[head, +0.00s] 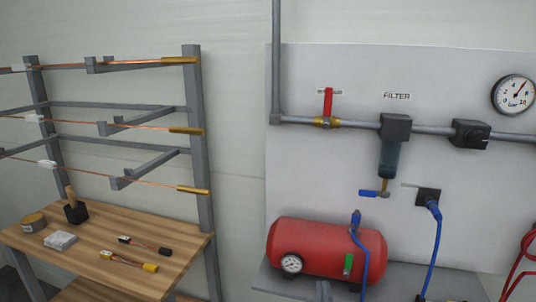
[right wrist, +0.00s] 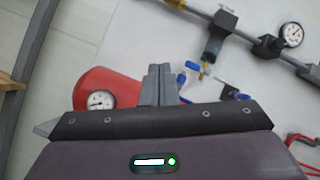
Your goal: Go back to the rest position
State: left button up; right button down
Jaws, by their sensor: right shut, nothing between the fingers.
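My right gripper (right wrist: 158,84) is shut and empty in the right wrist view, its two grey fingers together. Behind its fingertips are the red air tank (right wrist: 90,88) and the pale wall panel (right wrist: 150,35). The fingers hide part of the tank's right end in that view. In the head view, the red tank (head: 315,245) lies at the bottom middle, and little or nothing of my right gripper can be made out clearly. My left gripper is in neither view.
A pipe with a red-handled valve (head: 327,102), filter (head: 390,150) and gauge (head: 514,94) crosses the panel.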

notch_tip(320, 180, down, 26)
jog(key=a+n+g+y, duration=0.1)
jog(key=n+g+y, duration=0.2)
jog(key=n+g, duration=0.7)
jog(key=s+d+f+n+g, duration=0.1)
jog(key=s+f+n, duration=0.35)
jog(key=f, duration=0.45)
jog(key=s+d+f+n+g, duration=0.1)
jog(key=s+f+n, duration=0.2)
jog(key=f+n, duration=0.35)
jog(key=s+d+f+n+g, duration=0.3)
jog(key=s+f, duration=0.3)
jog(key=f, duration=0.2)
jog(key=s+d+f+n+g, duration=0.2)
jog(key=s+f, duration=0.4)
jog(key=f, duration=0.1)
jog(key=s+d+f+n+g, duration=0.2)
jog(key=s+f, duration=0.1)
jog(key=s, duration=0.3)
jog(key=s+d+f+n+g+h, duration=0.1)
jog(key=s+d+f+n+g, duration=0.1)
jog(key=s, duration=0.5)
jog(key=s+d+f+n+g, duration=0.2)
jog(key=s+f+n, duration=0.1)
jog(key=s, duration=0.4)
jog(key=shift+d+f, duration=0.2)
jog(key=shift+f, duration=0.15)
jog(key=shift+s, duration=0.15)
